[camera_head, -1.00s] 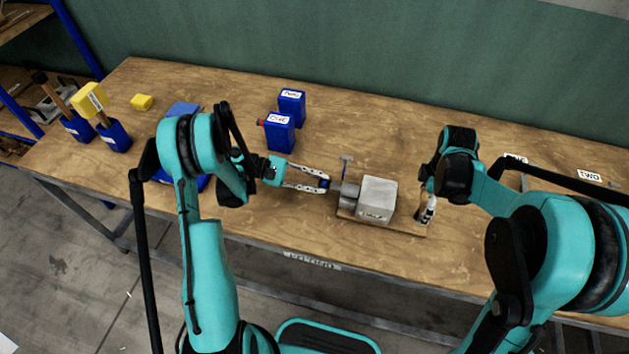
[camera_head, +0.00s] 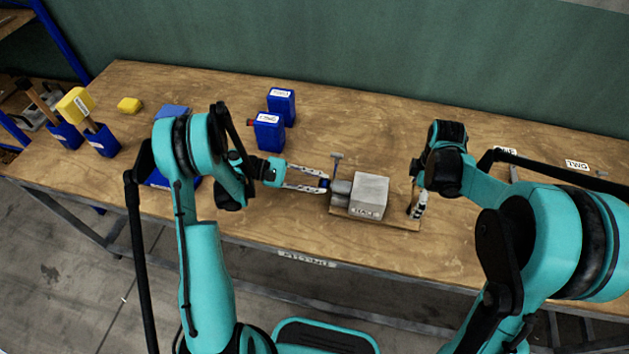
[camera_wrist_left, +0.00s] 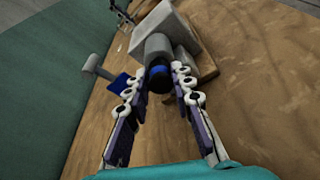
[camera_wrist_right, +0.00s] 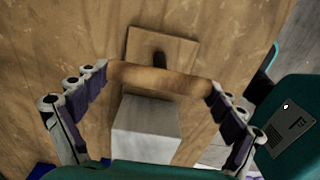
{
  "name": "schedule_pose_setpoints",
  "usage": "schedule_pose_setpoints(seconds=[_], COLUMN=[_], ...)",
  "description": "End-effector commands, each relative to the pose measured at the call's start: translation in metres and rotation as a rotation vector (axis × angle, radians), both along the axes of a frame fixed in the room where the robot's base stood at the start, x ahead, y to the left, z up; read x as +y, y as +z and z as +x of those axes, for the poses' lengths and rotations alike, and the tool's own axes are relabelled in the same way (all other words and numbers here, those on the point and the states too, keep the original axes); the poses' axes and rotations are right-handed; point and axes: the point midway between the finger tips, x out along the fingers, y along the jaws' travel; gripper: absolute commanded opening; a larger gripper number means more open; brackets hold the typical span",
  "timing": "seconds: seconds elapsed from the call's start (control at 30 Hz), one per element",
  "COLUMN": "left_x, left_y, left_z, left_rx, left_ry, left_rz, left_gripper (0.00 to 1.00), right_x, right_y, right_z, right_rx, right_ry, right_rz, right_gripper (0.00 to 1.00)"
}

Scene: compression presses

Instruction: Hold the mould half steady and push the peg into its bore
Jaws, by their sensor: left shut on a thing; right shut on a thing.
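My left gripper (camera_head: 326,185) is shut on a short dark-ended piece with a blue band (camera_wrist_left: 158,74), at the left end of a grey cylinder (camera_wrist_left: 158,47). The cylinder lies beside a grey block (camera_head: 369,193) with a label on its front. Block and cylinder are on a thin wooden board (camera_head: 392,220). My right gripper (camera_wrist_right: 160,85), to the right of the block, is shut on a brown bar-like piece (camera_wrist_right: 158,78) that spans its fingers. I cannot tell for certain which piece is the peg or the mould half; the bore is not visible.
A T-shaped grey tool (camera_head: 337,162) stands behind the cylinder. Two blue boxes, a front one (camera_head: 269,131) and a rear one (camera_head: 281,106), stand further back.

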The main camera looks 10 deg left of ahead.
Motion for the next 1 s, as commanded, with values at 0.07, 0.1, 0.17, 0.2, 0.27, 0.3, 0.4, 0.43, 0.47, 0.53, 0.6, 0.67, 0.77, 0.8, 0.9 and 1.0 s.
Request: schedule_pose_setpoints(seconds=[0.07,0.1,0.17,0.2,0.27,0.3,0.4,0.43,0.47,0.53,0.6,0.67,0.77,0.8,0.9,1.0], left_x=[-0.002,-0.003,-0.005,-0.006,-0.007,-0.008,-0.007,-0.007,-0.007,-0.007,-0.007,-0.007,-0.003,0.000,0.015,0.036], left_y=[0.000,0.000,0.000,0.000,0.000,0.000,0.000,0.000,0.000,0.000,0.000,0.000,0.001,0.001,0.005,0.010], left_z=[0.000,0.000,0.000,0.000,0.000,0.000,0.000,0.000,0.000,0.000,0.000,0.000,0.000,-0.001,-0.003,-0.005], left_rx=[0.000,0.000,0.000,0.000,0.000,0.000,0.000,0.000,0.000,0.000,0.000,0.000,0.000,-0.001,-0.001,-0.001], left_ry=[-0.001,-0.001,-0.001,-0.001,-0.001,-0.001,0.000,0.000,0.000,0.000,0.000,0.000,0.001,0.002,0.003,0.004], left_rz=[0.000,0.000,0.000,0.000,0.000,0.000,-0.001,-0.001,-0.001,-0.001,0.000,0.000,0.000,0.000,-0.001,0.000], left_gripper=[0.00,0.00,0.00,0.00,0.00,0.00,0.47,0.47,0.47,0.47,0.47,0.47,0.47,0.47,0.47,0.47], right_x=[0.000,0.000,0.000,0.000,0.000,0.000,0.000,0.000,0.000,0.000,0.000,0.000,0.000,0.000,0.000,0.000], right_y=[0.000,0.000,0.000,0.000,0.000,0.000,0.000,0.000,0.000,0.000,0.000,0.000,0.000,0.000,0.000,0.000], right_z=[0.000,0.000,0.000,0.000,0.000,0.000,0.000,0.000,0.000,0.000,0.000,0.000,0.000,0.000,0.000,0.000], right_rx=[0.001,0.001,0.001,0.001,0.001,0.001,0.001,0.001,0.001,0.001,0.001,0.000,0.000,0.000,0.000,0.000], right_ry=[0.000,0.000,0.000,0.000,0.000,0.000,0.000,0.000,0.000,0.000,0.000,0.000,0.000,0.000,0.000,0.000], right_rz=[0.000,0.000,0.000,0.000,0.000,0.000,0.000,0.000,0.000,0.000,0.000,-0.001,-0.001,-0.001,-0.001,-0.001], right_gripper=[0.42,0.42,0.42,0.42,0.42,0.42,0.42,0.42,0.42,0.42,0.42,0.42,0.42,0.42,0.42,0.42])
